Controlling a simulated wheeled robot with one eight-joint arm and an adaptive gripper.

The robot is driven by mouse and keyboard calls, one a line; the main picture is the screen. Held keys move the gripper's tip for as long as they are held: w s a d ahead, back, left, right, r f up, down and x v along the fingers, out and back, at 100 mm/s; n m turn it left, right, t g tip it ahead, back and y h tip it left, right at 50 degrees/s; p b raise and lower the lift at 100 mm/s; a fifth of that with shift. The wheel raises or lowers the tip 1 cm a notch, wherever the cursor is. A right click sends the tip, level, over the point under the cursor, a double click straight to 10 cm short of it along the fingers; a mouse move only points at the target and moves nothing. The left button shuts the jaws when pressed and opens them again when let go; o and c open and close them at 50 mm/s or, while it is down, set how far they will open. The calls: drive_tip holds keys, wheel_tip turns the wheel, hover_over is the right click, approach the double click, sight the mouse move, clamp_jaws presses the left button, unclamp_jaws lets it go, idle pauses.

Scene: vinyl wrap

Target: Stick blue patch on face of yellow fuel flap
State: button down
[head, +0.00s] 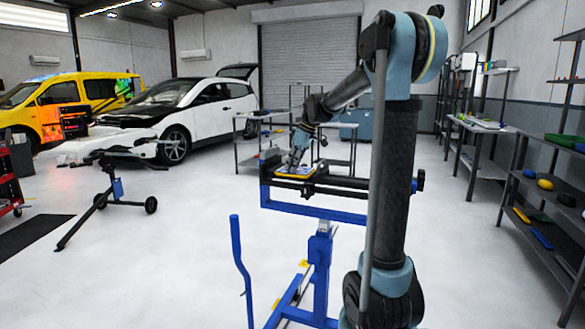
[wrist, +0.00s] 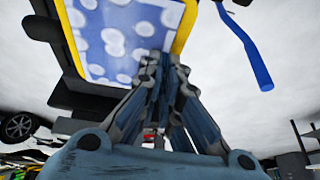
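The yellow fuel flap (wrist: 185,29) fills the upper middle of the wrist view; its yellow rim shows along both sides. The blue patch (wrist: 97,42), with white spots, lies over the flap's face inside that rim. In the head view the flap (head: 312,175) is small, on the stand, under my gripper (head: 290,168). My gripper (wrist: 163,60) has its fingertips close together over the patch's lower right part, at or very near its surface. The fingers hide that corner. I cannot tell whether a bit of patch is pinched between them.
The flap rests on a black clamp bar on a blue stand (head: 320,260). A blue rod of the stand (wrist: 250,52) shows at right in the wrist view. Shelves with coloured parts (head: 545,184) stand at right. A white car (head: 185,108) and a tripod stand (head: 105,185) are at left.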

drive_tip(key=c, duration=1.7)
unclamp_jaws()
drive_tip(key=v, duration=1.1)
drive_tip(key=s+d+f+m+h, duration=0.1)
drive_tip(key=s+d+f+m, duration=0.3)
drive_tip(key=s, duration=0.6)
drive_tip(key=s+d+f+m+h, duration=0.15)
drive_tip(key=s+d+f, duration=0.25)
drive_tip(key=s+f, duration=0.45)
drive_tip(key=s+d+f+m, duration=0.2)
drive_tip(key=s+f, duration=0.3)
drive_tip(key=s, duration=0.1)
drive_tip(key=s+d+f+m+h, duration=0.1)
drive_tip(key=s+d+f+m, duration=0.1)
drive_tip(key=s+f, duration=0.4)
drive_tip(key=s+d+f+m+h, duration=0.1)
drive_tip(key=s+d+f+m, duration=0.2)
drive_tip(key=s+f, duration=0.3)
drive_tip(key=shift+s+f+m+t, duration=0.15)
drive_tip(key=shift+s+m+t, duration=0.15)
drive_tip(key=shift+s+m, duration=0.1)
